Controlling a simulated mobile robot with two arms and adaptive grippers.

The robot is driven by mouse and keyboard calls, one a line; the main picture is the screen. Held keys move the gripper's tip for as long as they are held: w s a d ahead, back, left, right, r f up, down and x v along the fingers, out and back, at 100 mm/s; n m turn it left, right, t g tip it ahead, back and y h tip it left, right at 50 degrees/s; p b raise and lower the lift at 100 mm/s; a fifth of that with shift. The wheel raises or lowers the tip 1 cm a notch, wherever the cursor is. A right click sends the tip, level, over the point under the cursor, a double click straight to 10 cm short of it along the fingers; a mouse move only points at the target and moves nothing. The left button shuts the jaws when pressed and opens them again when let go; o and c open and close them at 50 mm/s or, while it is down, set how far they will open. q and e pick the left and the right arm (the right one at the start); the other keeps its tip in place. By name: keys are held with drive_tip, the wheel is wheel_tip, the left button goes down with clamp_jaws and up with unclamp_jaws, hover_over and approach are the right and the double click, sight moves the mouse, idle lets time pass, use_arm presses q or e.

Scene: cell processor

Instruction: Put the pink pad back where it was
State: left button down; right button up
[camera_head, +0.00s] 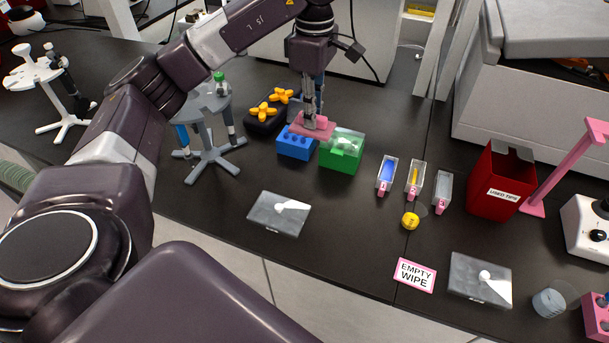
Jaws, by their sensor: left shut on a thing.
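The pink pad (306,124) is a small flat pink piece at the back of the bench, in the head view. My left gripper (312,120) comes down on it from above and is shut on it. The pad is over the gap between a blue block (294,147) and a green box (341,158), near their top edges. I cannot tell if it touches them. My right gripper is not in view.
A black holder with yellow knobs (263,111) stands behind left. A pipette stand (211,146) is on the left. The bench front centre is clear around a grey case (270,219).

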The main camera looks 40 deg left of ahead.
use_arm(q)
drive_tip(key=f, duration=0.2)
drive_tip(key=shift+s+a+f, duration=0.2)
drive_tip(key=shift+s+f, duration=0.05)
drive_tip(key=shift+f, duration=0.1)
wheel_tip(320, 180, down, 12)
drive_tip(key=shift+f+p, duration=0.1)
drive_tip(key=shift+p, duration=0.7)
drive_tip(key=shift+w+f, duration=0.1)
drive_tip(key=shift+f, duration=0.5)
wheel_tip(320, 180, down, 4)
drive_tip(key=shift+r+p, duration=0.15)
drive_tip(key=shift+p, duration=0.5)
drive_tip(key=shift+f+b, duration=0.25)
drive_tip(key=shift+b, duration=0.05)
drive_tip(key=c, duration=2)
unclamp_jaws()
drive_tip(key=shift+r, duration=0.1)
drive_tip(key=shift+o, duration=0.2)
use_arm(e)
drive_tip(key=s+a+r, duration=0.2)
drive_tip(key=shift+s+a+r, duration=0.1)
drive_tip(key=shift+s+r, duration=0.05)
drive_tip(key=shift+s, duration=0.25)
